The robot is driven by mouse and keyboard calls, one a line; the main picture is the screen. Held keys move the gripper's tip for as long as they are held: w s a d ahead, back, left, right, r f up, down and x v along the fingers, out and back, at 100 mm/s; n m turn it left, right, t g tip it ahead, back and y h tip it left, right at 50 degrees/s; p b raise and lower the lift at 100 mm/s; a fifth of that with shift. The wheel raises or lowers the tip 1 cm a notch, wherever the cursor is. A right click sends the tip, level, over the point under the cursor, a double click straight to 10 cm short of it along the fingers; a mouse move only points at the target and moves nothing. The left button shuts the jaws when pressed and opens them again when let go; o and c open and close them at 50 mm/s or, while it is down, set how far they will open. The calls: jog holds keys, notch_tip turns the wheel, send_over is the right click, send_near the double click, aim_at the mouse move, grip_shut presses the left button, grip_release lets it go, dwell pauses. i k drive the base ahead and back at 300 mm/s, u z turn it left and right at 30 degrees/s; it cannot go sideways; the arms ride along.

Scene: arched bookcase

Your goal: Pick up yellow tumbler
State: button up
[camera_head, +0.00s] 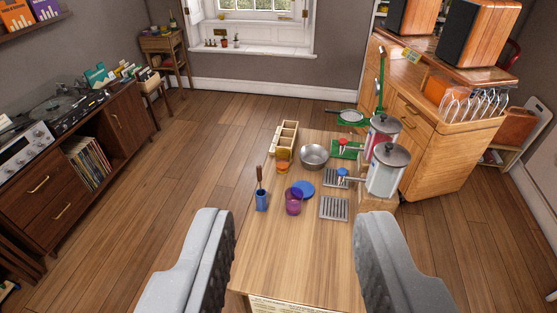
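A small yellow-orange tumbler (283,154) stands on the wooden table (290,255), just left of a metal bowl. An orange object sits right in front of it, and I cannot tell whether the two touch. A purple tumbler (293,203) stands nearer to me. My gripper (296,225) is open and empty, with its two grey fingers wide apart at the near end of the table. The yellow tumbler lies beyond the gap between the fingers.
A blue cup (261,201) with a stick in it, a blue disc (303,189) and a wooden divided box (286,136) surround the tumblers. The metal bowl (314,155) and tall dispensers (387,172) stand to the right. The near tabletop is bare.

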aim_at(283, 155)
jog(key=u, duration=1.25)
jog(key=i, duration=3.8)
jog(key=z, duration=2.3)
